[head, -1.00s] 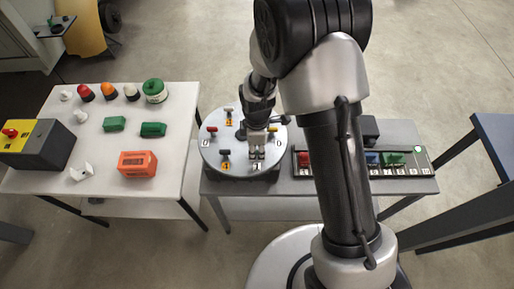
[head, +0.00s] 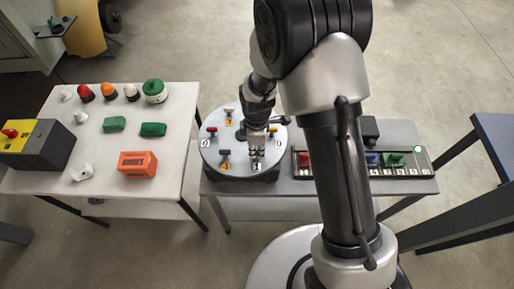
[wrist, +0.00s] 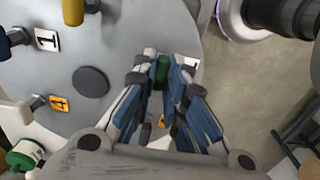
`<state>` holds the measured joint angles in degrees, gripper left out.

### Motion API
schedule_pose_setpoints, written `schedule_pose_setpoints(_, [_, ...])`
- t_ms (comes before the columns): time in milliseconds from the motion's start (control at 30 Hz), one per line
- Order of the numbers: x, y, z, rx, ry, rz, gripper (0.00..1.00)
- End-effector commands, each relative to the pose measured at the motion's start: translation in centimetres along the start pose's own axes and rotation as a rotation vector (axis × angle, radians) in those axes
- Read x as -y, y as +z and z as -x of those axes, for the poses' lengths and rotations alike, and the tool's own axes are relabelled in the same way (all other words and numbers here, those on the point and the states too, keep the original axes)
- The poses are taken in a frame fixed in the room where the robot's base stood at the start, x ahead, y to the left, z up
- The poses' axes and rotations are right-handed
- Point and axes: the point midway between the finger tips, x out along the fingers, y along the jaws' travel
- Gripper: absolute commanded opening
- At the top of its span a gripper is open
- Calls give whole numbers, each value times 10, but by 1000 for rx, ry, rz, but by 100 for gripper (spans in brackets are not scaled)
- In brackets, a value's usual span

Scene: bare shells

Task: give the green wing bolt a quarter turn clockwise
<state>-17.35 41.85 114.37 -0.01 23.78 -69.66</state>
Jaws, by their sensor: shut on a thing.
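The green wing bolt (wrist: 162,72) shows in the wrist view as a small green piece between my fingertips, at the rim of a round grey disc (wrist: 115,30). My gripper (wrist: 163,80) is shut on it, with a finger on each side. Much of the bolt is hidden by the fingers, so its angle is hard to tell.
Other bolts stand around the disc: red (head: 212,129), white (head: 229,111), yellow (head: 272,129) and dark (head: 225,154). A left table (head: 100,135) holds knobs, green blocks and an orange box (head: 137,164). A panel with coloured blocks (head: 392,160) lies to the right.

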Motion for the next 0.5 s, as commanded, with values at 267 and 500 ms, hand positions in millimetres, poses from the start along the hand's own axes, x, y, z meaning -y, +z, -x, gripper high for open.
schedule_pose_setpoints(267, [0,0,0,0,0,-128,0])
schedule_pose_setpoints(500, [0,0,0,0,0,-337,0])
